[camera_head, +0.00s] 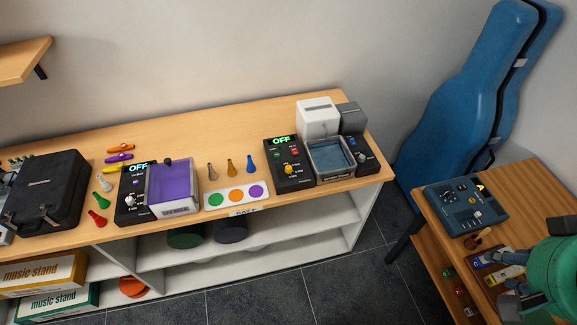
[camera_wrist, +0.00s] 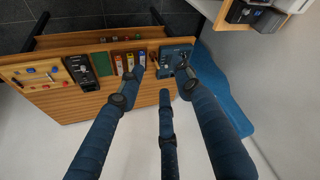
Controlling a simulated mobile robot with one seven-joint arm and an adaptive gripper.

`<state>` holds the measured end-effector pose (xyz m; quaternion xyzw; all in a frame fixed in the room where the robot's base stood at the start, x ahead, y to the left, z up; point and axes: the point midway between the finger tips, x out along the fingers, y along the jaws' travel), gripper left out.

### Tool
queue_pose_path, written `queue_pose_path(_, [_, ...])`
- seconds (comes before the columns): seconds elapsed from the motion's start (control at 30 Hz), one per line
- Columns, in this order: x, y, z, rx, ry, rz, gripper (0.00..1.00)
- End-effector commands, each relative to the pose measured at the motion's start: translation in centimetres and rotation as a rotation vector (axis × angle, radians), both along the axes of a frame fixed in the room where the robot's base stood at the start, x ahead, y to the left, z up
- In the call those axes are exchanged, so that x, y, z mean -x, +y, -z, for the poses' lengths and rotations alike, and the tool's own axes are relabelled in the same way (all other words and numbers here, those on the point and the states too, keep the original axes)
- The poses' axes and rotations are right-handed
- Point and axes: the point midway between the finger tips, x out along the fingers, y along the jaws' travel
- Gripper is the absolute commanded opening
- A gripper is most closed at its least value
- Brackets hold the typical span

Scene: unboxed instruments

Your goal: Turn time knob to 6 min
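Two black control units with lit OFF displays stand on the long wooden shelf in the head view. The left unit (camera_head: 128,208) has a pale knob (camera_head: 130,200) and a purple tub (camera_head: 172,184) beside it. The right unit (camera_head: 287,181) has a yellow knob (camera_head: 289,169), and a clear-walled bath (camera_head: 331,158) stands beside it. The knob labels are too small to read. My gripper (camera_wrist: 160,80) has blue fingers spread apart with nothing visibly held. It is over the smaller table, far from both units; its fingers show at the head view's lower right (camera_head: 506,275).
A blue device (camera_head: 466,208) sits on the smaller wooden table (camera_head: 540,185); it also shows in the wrist view (camera_wrist: 172,56). A blue instrument case (camera_head: 460,90) leans in the corner. A black case (camera_head: 45,192) and small coloured pieces occupy the shelf. Dark floor separates shelf and table.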

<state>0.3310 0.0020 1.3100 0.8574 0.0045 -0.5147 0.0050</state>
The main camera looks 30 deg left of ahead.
Motion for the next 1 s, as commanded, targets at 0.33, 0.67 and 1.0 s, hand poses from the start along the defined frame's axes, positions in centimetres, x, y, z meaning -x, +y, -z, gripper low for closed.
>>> queue_pose_path(0.33, [-4.6, 2.9, -2.0, 0.052, 0.049, -0.181, 0.38])
queue_pose_path(0.67, [-12.0, 9.2, -3.4, 0.136, 0.117, -0.482, 0.38])
queue_pose_path(1.0, [-18.8, 17.9, -2.3, 0.221, 0.176, -0.799, 0.38])
